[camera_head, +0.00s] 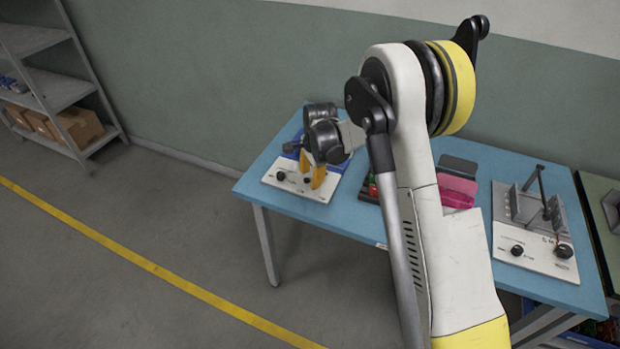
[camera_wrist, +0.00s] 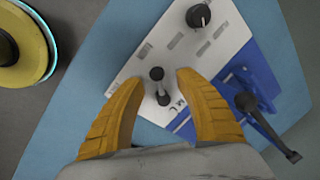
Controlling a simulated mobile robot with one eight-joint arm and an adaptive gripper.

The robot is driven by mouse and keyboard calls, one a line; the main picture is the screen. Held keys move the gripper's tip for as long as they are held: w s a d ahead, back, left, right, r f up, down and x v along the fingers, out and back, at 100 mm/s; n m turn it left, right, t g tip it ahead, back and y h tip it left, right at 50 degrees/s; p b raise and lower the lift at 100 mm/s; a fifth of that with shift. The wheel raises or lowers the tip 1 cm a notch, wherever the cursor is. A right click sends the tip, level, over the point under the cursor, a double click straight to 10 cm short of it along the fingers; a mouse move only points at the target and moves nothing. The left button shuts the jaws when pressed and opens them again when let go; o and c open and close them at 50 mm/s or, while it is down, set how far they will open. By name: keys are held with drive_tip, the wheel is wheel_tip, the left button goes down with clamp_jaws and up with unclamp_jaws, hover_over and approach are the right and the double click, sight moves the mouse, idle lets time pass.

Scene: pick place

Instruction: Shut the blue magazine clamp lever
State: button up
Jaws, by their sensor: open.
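The blue magazine clamp (camera_wrist: 262,82) is at the right of the wrist view, on the edge of a white panel. Its dark lever (camera_wrist: 270,130) has a round end over the blue part and a long arm reaching to the lower right; I cannot tell how far it is raised. My gripper (camera_wrist: 161,78) is open, its yellow fingers on either side of a small toggle with dark ball ends (camera_wrist: 157,73), apart from the clamp lever. In the head view my gripper (camera_head: 312,172) is over the left device, hiding much of the clamp.
The white panel (camera_head: 284,186) also carries a black knob (camera_wrist: 199,16). On the blue table (camera_head: 330,215) stand a pink bin (camera_head: 457,188) and a second white device (camera_head: 537,250) with an upright lever. A grey shelf (camera_head: 55,88) is at far left. Open floor lies left of the table.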

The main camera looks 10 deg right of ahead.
wheel_tip(320, 180, up, 11)
drive_tip(key=s, duration=0.2)
drive_tip(key=shift+d, duration=0.3)
drive_tip(key=shift+s, duration=0.1)
drive_tip(key=s+d+r+n+t, duration=0.2)
drive_tip(key=s+r+n, duration=0.5)
drive_tip(key=s+r, duration=0.75)
drive_tip(key=s+f+n+t, duration=0.2)
drive_tip(key=s+n, duration=0.5)
drive_tip(key=s, duration=0.9)
drive_tip(key=shift+s+d+f+n+t+h, duration=0.3)
drive_tip(key=shift+n+t, duration=0.1)
drive_tip(key=shift+t, duration=0.1)
drive_tip(key=shift+w, duration=0.1)
